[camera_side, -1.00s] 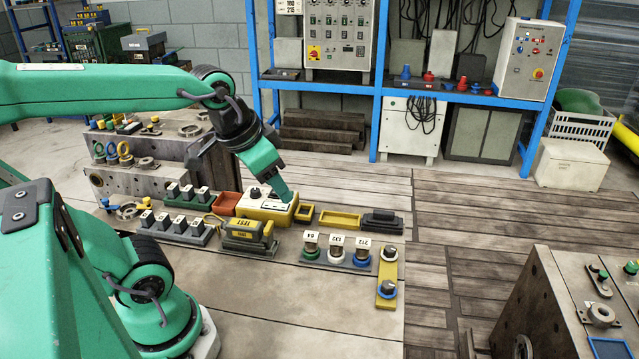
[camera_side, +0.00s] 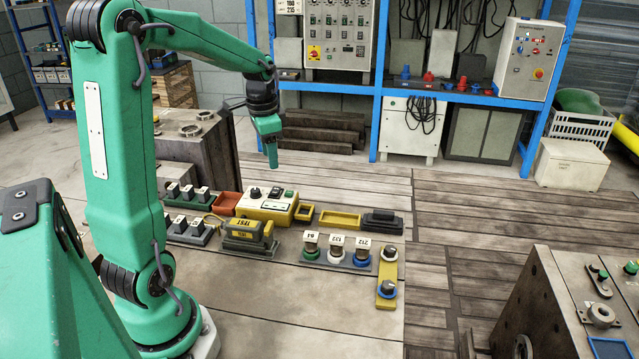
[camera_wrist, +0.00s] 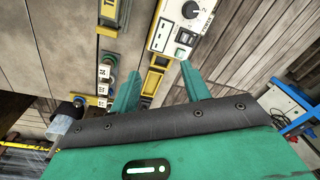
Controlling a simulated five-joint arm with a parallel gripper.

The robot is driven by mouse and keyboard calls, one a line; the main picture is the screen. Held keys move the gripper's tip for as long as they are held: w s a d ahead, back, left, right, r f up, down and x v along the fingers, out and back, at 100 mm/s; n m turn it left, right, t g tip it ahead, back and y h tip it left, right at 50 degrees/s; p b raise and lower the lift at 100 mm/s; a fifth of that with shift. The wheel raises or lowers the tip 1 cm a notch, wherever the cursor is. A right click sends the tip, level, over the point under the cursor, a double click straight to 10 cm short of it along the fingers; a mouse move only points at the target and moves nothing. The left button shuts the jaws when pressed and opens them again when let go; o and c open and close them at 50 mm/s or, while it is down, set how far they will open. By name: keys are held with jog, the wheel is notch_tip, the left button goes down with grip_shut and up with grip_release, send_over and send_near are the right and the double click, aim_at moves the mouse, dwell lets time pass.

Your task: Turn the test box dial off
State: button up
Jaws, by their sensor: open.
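The test box (camera_side: 267,205) is a white box with a yellow base on the bench, in the middle of the side view.
A red tray (camera_side: 227,204) is left of the box and a yellow tray (camera_side: 340,219) right of it. A yellow TEST unit (camera_side: 245,235) stands in front. Labelled round pieces (camera_side: 336,246) line the bench front. The air around my gripper is clear.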

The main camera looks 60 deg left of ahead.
jog(key=g, duration=0.1)
send_over(255, 190)
jog(key=shift+m+h, duration=0.4)
notch_tip(255, 190, down, 6)
jog(key=shift+a+r, duration=0.1)
jog(key=shift+a, duration=0.05)
jog(key=shift+f, duration=0.2)
jog(key=shift+f, duration=3.75)
jog(key=c, duration=1)
